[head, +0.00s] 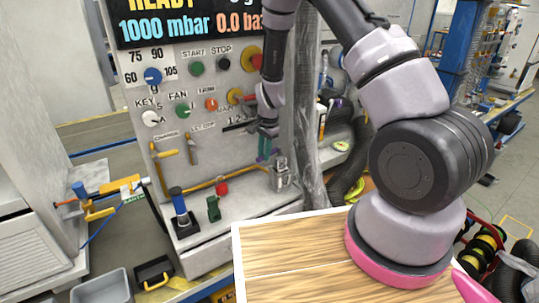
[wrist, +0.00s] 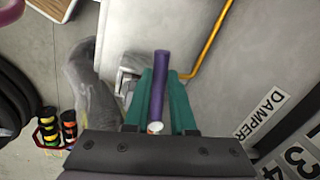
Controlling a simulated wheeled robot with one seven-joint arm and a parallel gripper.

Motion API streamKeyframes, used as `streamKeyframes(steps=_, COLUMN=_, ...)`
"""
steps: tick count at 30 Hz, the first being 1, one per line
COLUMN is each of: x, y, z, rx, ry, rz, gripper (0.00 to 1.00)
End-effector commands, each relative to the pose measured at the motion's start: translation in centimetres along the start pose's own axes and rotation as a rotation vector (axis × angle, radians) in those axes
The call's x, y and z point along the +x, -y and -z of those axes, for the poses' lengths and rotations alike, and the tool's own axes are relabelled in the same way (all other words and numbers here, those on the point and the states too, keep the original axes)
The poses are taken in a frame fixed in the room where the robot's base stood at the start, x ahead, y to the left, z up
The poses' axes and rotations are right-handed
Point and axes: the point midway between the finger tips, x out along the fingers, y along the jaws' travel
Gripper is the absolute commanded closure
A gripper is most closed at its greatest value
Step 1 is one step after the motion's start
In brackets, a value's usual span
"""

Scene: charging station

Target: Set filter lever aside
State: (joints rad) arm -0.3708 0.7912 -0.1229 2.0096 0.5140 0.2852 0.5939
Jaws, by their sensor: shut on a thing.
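A purple rod-shaped lever (wrist: 158,85), which I take to be the filter lever, lies between the two teal fingers of my gripper (wrist: 160,98) in the wrist view. It has a pale round end facing the camera, and its far end reaches past the fingertips. My gripper is shut on it. In the head view, my gripper (head: 264,149) is in front of the panel's lower right, above a small grey metal fitting (head: 281,177). The lever is too small there to make out clearly. Part of the fitting shows behind the fingers in the wrist view (wrist: 127,82).
The control panel (head: 215,130) carries knobs, buttons and two hanging yellow-orange handles. Its ledge holds a blue-topped tool (head: 181,210), a green block (head: 213,208) and a red knob (head: 222,188) on a yellow pipe. A wooden tabletop (head: 295,255) is largely bare. A grey bin (head: 101,288) stands lower left.

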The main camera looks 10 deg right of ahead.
Motion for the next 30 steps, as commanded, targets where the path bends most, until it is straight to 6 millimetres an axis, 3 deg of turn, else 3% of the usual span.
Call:
streamKeyframes(steps=15, x=0.4, y=2.7, z=0.2, rx=0.315, ry=-0.045, rz=-0.001, gripper=1.00)
streamKeyframes(steps=30, x=0.5, y=3.1, z=0.3, rx=0.367, ry=-0.052, rz=-0.001, gripper=1.00)
